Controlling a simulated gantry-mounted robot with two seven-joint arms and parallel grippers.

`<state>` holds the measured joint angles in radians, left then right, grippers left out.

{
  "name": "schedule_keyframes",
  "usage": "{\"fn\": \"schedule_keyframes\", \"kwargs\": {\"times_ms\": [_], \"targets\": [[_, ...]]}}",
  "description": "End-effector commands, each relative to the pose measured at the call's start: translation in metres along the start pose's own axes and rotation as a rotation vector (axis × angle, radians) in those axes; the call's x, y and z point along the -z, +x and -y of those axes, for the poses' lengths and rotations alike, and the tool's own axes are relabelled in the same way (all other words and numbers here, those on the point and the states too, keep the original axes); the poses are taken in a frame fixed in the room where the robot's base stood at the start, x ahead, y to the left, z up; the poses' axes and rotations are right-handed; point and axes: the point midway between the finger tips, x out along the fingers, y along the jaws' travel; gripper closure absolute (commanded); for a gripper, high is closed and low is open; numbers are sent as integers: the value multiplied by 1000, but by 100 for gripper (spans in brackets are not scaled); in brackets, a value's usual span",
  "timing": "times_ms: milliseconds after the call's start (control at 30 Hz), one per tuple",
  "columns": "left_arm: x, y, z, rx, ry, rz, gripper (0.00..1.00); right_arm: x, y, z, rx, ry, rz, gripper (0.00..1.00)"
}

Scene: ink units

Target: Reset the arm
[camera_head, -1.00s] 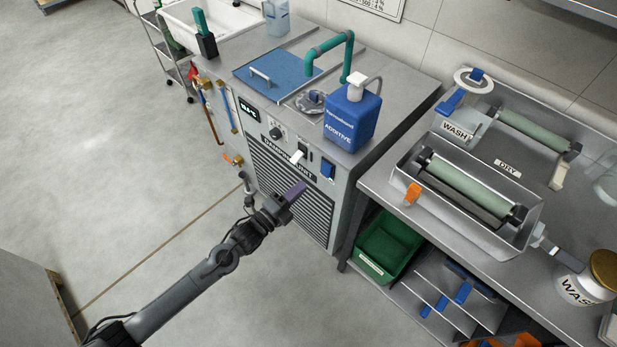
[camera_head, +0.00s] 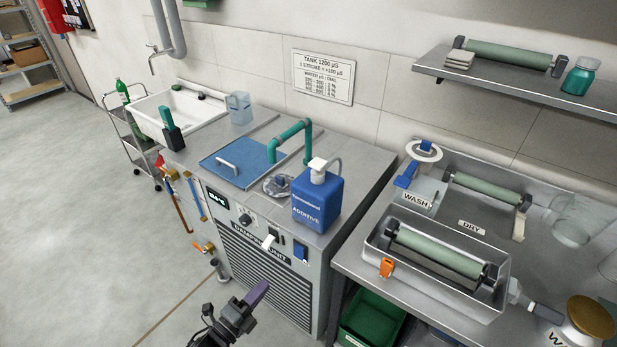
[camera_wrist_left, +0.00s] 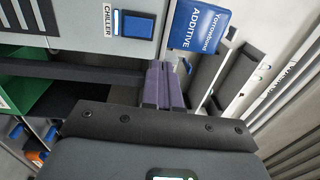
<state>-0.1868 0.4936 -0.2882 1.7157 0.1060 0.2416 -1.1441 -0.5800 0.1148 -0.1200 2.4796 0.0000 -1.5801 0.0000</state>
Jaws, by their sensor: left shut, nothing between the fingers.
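My left gripper (camera_head: 257,293) is at the bottom of the head view, in front of the dampening unit's louvred front panel (camera_head: 262,275). Its purple fingers are closed together with nothing between them, and they point up and right. In the left wrist view the closed purple fingers (camera_wrist_left: 163,86) show in the middle. Beyond them are the blue rocker switch (camera_wrist_left: 137,27) marked CHILLER and the blue additive bottle (camera_wrist_left: 200,25). Most of my left arm is below the head view's edge. My right gripper shows in no view.
The additive bottle (camera_head: 318,200) stands on the unit's top near a blue lid (camera_head: 240,163). To the right, a steel bench holds a tray (camera_head: 405,268) with a green roller (camera_head: 440,252). A green bin (camera_head: 372,322) is under the bench. Floor (camera_head: 90,230) at left is clear.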

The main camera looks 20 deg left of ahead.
Motion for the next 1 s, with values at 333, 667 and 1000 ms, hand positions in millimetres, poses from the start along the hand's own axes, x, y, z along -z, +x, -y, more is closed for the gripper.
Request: {"fn": "schedule_keyframes", "kwargs": {"times_ms": [333, 667, 1000], "targets": [[58, -46, 0, -89, -230, 84, 100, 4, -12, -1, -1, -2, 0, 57], [84, -101, 14, -501, -807, 413, 100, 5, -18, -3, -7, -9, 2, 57], [96, -180, 30, -825, -1227, 885, 100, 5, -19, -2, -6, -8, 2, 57]]}}
